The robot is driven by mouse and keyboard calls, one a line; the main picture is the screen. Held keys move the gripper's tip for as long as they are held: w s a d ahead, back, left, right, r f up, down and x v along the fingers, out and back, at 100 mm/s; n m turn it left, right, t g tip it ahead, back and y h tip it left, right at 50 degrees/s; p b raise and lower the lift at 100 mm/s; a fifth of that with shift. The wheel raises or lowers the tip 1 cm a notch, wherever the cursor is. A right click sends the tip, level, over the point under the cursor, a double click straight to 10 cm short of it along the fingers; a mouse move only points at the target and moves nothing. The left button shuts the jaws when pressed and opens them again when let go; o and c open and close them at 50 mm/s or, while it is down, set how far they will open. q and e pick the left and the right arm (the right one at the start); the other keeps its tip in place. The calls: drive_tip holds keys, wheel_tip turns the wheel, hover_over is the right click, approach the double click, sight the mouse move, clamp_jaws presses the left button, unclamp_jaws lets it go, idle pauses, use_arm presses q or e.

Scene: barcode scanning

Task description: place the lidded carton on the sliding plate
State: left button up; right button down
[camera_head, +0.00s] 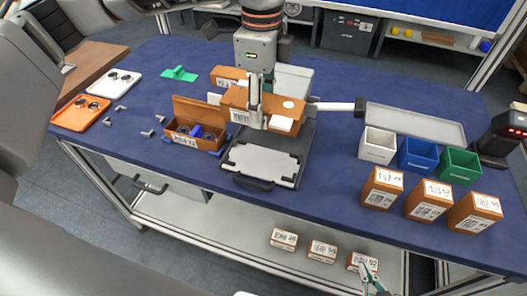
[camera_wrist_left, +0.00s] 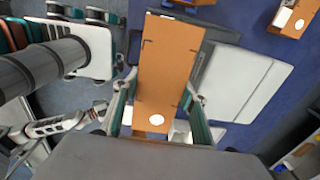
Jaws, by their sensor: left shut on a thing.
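The lidded carton (camera_head: 235,97) is brown, with a white label on its side and a white round spot on top. My left gripper (camera_head: 256,104) is shut on it, and the carton is above the back of the sliding plate (camera_head: 262,163). In the left wrist view the carton (camera_wrist_left: 168,65) lies between the two green-sided fingers (camera_wrist_left: 157,108). The plate is a pale panel in a dark frame with a handle at the front; its back is hidden. My right gripper (camera_head: 370,277) is low at the bottom right, in front of the lower shelf; its opening is unclear.
An open brown box (camera_head: 195,128) stands left of the plate. White (camera_head: 377,145), blue (camera_head: 417,154) and green (camera_head: 459,165) bins and several brown cartons (camera_head: 427,200) stand at the right. A grey tray (camera_head: 415,124) lies behind. An orange tray (camera_head: 80,112) is at the left.

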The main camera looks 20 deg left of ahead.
sight(263, 161)
use_arm(q)
wheel_tip(263, 161, down, 15)
drive_tip(key=shift+r+p, duration=0.2)
drive_tip(key=shift+p, duration=0.4)
drive_tip(key=shift+f, duration=0.15)
drive_tip(key=o, duration=1.1)
